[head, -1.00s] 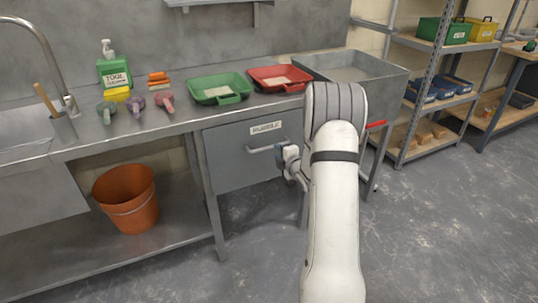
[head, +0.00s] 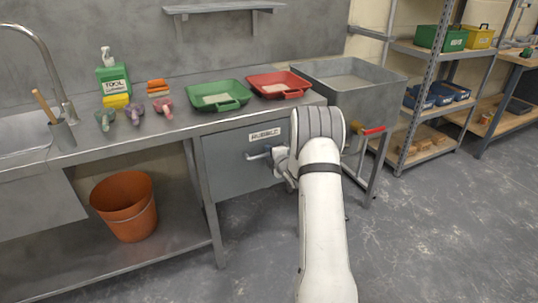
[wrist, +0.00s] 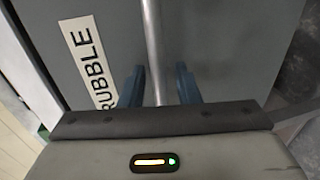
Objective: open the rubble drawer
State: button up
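The rubble drawer (head: 228,167) is a grey front under the steel counter, with a white RUBBLE label (head: 265,134). It looks shut. Its bar handle (head: 258,156) shows left of my gripper (head: 279,162) in the head view; my arm hides the handle's right part. In the wrist view the handle bar (wrist: 153,45) runs between the two blue fingers of my gripper (wrist: 161,86), with a gap on each side. The gripper is open around the bar. The label (wrist: 90,62) also shows there, left of the bar.
A green tray (head: 219,108) and a red tray (head: 279,96) stand on the counter above the drawer. A grey tub (head: 368,101) is at the right. An orange bucket (head: 125,214) stands on the low shelf. The floor (head: 430,230) on the right is clear.

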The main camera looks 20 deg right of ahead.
grip_shut()
dwell(0.4)
